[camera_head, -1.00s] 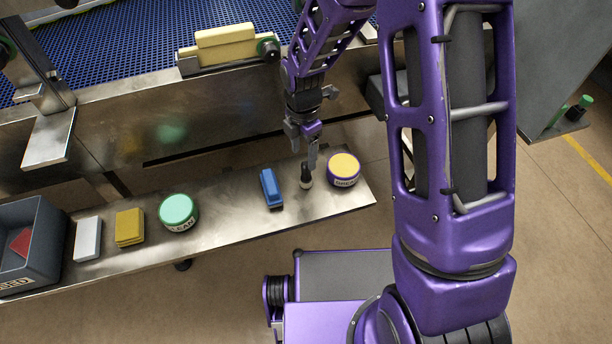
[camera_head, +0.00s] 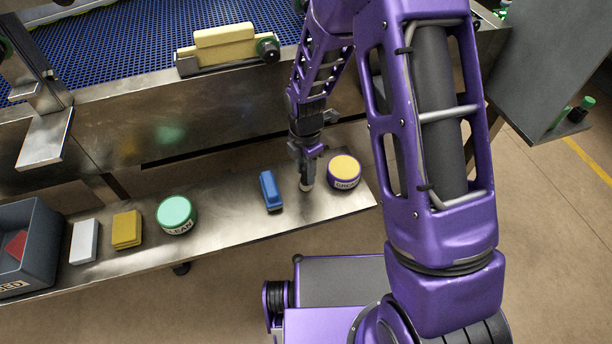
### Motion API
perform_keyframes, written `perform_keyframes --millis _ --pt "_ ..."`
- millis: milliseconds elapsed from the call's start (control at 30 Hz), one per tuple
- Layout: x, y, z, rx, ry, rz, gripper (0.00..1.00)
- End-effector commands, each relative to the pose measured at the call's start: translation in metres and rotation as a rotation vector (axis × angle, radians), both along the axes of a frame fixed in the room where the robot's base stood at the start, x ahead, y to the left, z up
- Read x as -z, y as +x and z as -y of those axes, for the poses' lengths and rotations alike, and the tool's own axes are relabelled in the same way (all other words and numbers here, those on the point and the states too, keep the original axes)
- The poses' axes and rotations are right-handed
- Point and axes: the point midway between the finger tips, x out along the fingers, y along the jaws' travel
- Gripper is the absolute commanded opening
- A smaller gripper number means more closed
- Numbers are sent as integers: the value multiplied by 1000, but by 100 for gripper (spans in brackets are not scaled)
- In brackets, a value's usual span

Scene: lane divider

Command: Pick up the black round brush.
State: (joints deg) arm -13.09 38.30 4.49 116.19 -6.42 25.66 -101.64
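The black round brush (camera_head: 306,186) stands on the steel shelf (camera_head: 240,205), between the blue block and the purple, yellow-topped round container. Only its pale lower end shows clearly; my gripper hides the upper part. My gripper (camera_head: 307,169) points down at the brush, with its fingers at the brush's upper part. I cannot tell whether the fingers touch it or how far apart they are.
The blue block (camera_head: 270,190) is close on the left and the purple container (camera_head: 344,172) close on the right. Farther left are a green-topped container (camera_head: 176,214), a yellow block (camera_head: 127,229), a white block (camera_head: 84,241) and a grey bin (camera_head: 38,240). A blue conveyor (camera_head: 130,45) runs behind.

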Motion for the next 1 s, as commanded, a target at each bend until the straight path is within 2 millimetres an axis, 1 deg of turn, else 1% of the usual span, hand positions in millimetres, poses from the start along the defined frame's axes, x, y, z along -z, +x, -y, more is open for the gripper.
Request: perform_keyframes --millis 33,167,200,233,533,633,767,900,1000 --pt "0 0 0 0 0 0 32" --pt "0 0 0 0 0 0 8" --pt "0 0 0 0 0 0 1" --pt "0 0 0 0 0 0 0" --pt "-1 0 0 0 1 1 0" --pt "-8 1 0 0 1 2 0" --pt "-30 1 0 1 1 4 0" --pt "-60 1 0 2 1 4 0" --pt "-78 1 0 1 0 2 0"
